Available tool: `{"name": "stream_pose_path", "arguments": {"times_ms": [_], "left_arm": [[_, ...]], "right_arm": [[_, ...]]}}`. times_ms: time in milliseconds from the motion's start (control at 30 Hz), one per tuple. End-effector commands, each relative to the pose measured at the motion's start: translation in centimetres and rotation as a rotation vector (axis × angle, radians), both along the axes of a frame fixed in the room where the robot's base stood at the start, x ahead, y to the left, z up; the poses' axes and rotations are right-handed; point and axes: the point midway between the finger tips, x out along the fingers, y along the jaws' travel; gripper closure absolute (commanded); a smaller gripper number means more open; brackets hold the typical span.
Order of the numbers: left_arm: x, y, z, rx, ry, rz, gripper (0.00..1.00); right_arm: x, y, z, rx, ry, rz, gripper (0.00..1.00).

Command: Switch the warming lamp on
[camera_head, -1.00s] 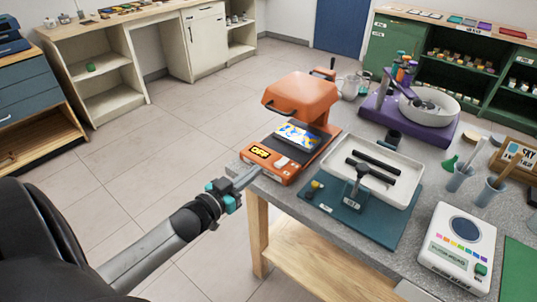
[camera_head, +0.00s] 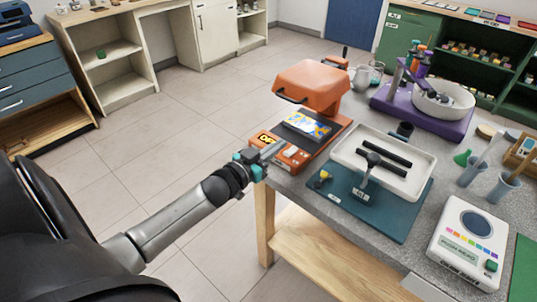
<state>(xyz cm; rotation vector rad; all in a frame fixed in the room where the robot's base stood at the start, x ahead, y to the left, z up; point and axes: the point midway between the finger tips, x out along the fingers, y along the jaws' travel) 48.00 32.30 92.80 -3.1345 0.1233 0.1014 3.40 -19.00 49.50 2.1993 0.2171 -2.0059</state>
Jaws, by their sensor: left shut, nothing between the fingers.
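The orange hooded device (camera_head: 312,85) at the left corner of the grey table is the likely warming lamp. Its orange hood stands raised over a dark plate bearing a colourful picture (camera_head: 311,125). Its front panel has a small lit display (camera_head: 266,139), partly hidden by my gripper; only the first of its letters shows clearly. My left gripper (camera_head: 275,149) is shut and empty, with its fingertips over the front panel beside the display. I cannot tell whether they touch the panel. The panel's switch is largely hidden behind the fingers. My right gripper is not in view.
A white tray with black bars (camera_head: 427,180) and a teal mat (camera_head: 398,223) lie right of the device. A white box with coloured buttons (camera_head: 463,254) stands at the front right. A purple stand (camera_head: 440,119) is at the back. Floor left of the table is clear.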

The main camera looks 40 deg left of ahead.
Motion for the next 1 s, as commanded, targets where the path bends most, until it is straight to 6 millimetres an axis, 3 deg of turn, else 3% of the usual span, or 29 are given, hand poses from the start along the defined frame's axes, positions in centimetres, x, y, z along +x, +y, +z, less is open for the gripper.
{"name": "stream_pose_path", "arguments": {"times_ms": [300, 400, 567, 1000], "left_arm": [[4.3, -0.3, -0.3, 0.0, -0.001, 0.0, 1.0], [3.4, -0.3, -2.3, -0.003, 0.005, 0.002, 1.0], [2.8, -0.2, -3.6, -0.002, 0.002, 0.001, 1.0], [2.5, -0.2, -4.0, -0.001, 0.001, 0.001, 1.0]], "right_arm": [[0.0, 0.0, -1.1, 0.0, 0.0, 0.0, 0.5], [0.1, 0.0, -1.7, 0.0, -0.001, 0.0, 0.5], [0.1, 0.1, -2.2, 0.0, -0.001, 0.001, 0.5], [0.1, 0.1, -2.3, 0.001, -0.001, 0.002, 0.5]]}}
